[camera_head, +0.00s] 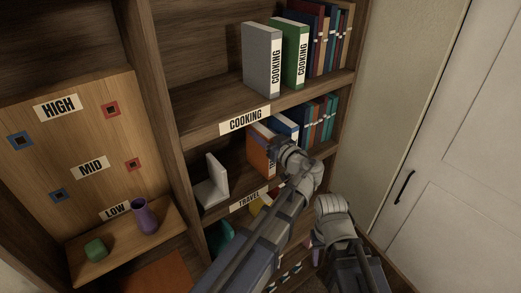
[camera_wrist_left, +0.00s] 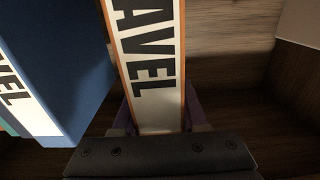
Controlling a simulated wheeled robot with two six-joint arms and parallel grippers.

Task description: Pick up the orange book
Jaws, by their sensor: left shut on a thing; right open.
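The orange book (camera_head: 259,141) stands on the middle shelf, labelled TRAVEL, partly hidden behind my left wrist in the head view. In the left wrist view its spine (camera_wrist_left: 150,60) shows a white label with black letters and thin orange edges. My left gripper (camera_head: 276,151) is shut on the lower part of this book. Its purple fingers (camera_wrist_left: 160,117) lie on both sides of the spine in the wrist view. My right gripper (camera_head: 317,248) is low in front of the bookcase, away from the book and mostly hidden; it is open.
A blue book (camera_head: 285,126) stands right beside the orange one, and it also fills the left of the wrist view (camera_wrist_left: 60,60). A white bookend (camera_head: 213,185) stands to the left. The COOKING shelf (camera_head: 200,132) is above. A white door (camera_head: 440,150) is at right.

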